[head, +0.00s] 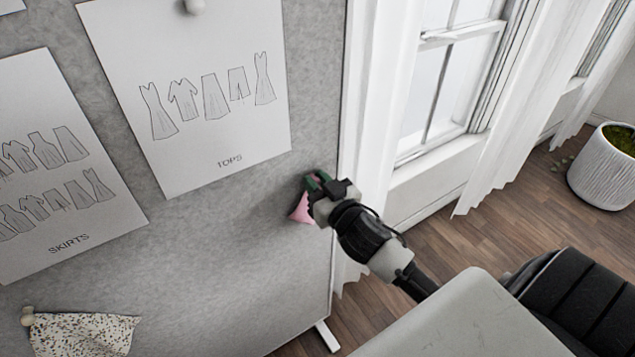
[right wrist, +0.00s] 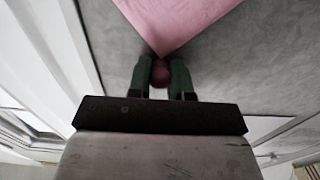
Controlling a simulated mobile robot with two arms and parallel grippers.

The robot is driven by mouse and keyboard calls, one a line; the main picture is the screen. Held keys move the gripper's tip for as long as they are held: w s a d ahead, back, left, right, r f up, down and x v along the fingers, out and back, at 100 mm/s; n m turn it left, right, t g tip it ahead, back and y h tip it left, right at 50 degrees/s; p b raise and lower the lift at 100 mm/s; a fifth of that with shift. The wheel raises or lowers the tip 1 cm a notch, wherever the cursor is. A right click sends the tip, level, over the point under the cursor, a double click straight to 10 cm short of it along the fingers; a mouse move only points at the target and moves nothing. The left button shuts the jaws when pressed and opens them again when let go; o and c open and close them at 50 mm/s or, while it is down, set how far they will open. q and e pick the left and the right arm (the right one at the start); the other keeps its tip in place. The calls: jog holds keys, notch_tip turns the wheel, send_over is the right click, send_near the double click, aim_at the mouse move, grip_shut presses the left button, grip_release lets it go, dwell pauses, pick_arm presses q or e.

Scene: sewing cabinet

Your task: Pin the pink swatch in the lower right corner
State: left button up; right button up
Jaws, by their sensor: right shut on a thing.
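The pink swatch (head: 301,210) is at the grey pinboard (head: 230,260), near the board's right edge and below the TOPS sheet. It is mostly hidden behind my right gripper (head: 313,182) in the head view. In the right wrist view the swatch (right wrist: 170,20) spreads out from a corner close to the fingertips. My right gripper (right wrist: 160,75) has its green fingers shut on a small round dark pink pin (right wrist: 160,74) at that corner. Whether the pin is in the board cannot be told. My left gripper is not in view.
A TOPS sheet (head: 190,130) and a SKIRTS sheet (head: 60,225) hang on the board. A speckled swatch (head: 80,335) hangs at lower left by a pale pin (head: 28,316). A white curtain (head: 375,100), a window and a planter (head: 603,175) are to the right.

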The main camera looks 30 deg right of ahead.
jog(key=o, duration=0.9)
